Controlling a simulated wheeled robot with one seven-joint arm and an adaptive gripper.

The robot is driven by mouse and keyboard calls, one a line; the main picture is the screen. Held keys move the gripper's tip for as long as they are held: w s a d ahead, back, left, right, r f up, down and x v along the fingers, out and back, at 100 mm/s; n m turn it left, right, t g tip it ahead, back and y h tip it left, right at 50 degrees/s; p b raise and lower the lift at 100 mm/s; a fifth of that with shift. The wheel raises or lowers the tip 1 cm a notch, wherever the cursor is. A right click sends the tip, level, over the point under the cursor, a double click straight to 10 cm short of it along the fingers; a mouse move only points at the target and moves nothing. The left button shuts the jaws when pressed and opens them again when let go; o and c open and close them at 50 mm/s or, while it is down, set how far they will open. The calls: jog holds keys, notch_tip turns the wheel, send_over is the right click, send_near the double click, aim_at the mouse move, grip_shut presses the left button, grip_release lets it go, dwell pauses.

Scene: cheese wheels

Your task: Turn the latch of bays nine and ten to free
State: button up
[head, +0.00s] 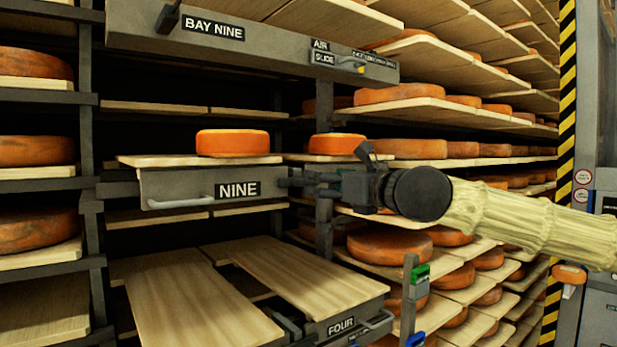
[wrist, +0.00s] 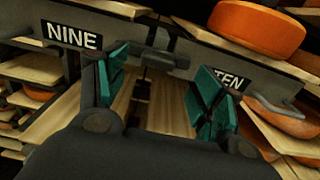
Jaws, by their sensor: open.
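My gripper (head: 312,183) reaches in from the right in the head view, level with the NINE plate and just right of it. In the wrist view my gripper (wrist: 155,95) shows its two teal-padded fingers spread apart with nothing held. The NINE front (head: 215,186) carries a white handle and a label; its label (wrist: 72,35) also shows at upper left in the wrist view. The TEN label (wrist: 229,78) is partly hidden behind the right finger. A dark latch-like piece (wrist: 148,58) lies between the fingers on the grey front. I cannot tell its turned position or whether anything touches it.
An orange cheese wheel (head: 232,143) sits on the board above NINE, and another wheel (wrist: 246,27) is at upper right in the wrist view. The BAY NINE beam (head: 250,45) runs overhead. Boards at FOUR (head: 341,325) stick out below. Racks of cheese stand around.

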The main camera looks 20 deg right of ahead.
aim_at(304, 182)
jog(key=shift+p+x, duration=1.05)
jog(key=shift+x, duration=2.35)
jog(key=shift+f, duration=0.1)
jog(key=c, duration=1)
